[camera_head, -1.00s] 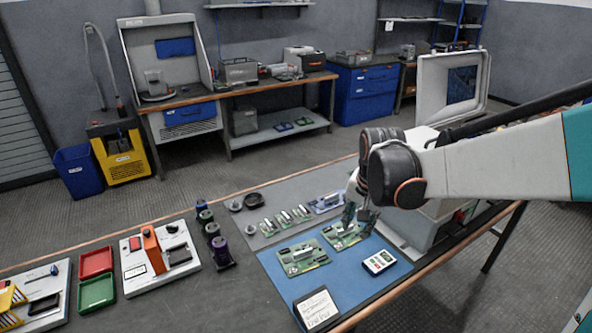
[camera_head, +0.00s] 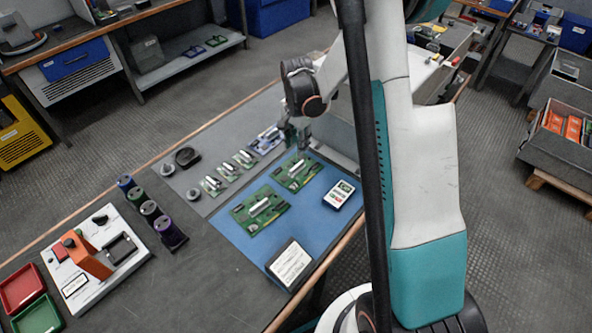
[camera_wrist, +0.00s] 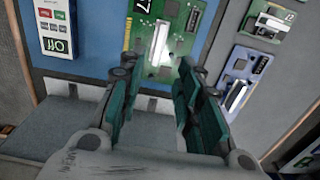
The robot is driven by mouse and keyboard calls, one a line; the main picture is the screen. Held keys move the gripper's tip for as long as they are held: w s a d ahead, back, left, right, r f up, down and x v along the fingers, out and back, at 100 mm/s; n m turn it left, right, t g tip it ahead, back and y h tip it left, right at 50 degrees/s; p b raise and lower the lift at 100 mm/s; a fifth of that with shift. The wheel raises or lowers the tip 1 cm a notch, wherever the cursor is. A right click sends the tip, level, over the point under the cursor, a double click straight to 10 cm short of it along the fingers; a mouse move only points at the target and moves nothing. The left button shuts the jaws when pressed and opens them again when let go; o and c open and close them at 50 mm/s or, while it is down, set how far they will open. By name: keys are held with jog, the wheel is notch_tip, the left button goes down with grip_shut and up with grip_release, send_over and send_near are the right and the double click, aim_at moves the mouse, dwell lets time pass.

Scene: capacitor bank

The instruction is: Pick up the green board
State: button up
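Two large green boards lie flat on a blue mat (camera_head: 229,223). The nearer green board (camera_head: 259,209) is left of the farther green board (camera_head: 297,173); each carries a pale bar. My gripper (camera_head: 297,132) is just beyond the farther board's back edge in the head view. In the wrist view my gripper (camera_wrist: 155,70) is open and empty, its two dark green fingers apart, with a green board (camera_wrist: 178,42) marked 17 just ahead of the tips. I cannot tell the exact height above the mat.
Several small green boards (camera_head: 229,171) and a blue board (camera_head: 265,141) lie on the grey area to the left.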

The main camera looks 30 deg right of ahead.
aim_at(297, 165)
notch_tip(297, 165, down, 10)
jog(key=b, duration=0.3)
jog(key=shift+s+r+b, duration=0.1)
jog(key=shift+s+b, duration=0.05)
jog(key=shift+b, duration=0.25)
jog(key=shift+r, duration=0.1)
jog(key=shift+c, duration=0.6)
grip_shut()
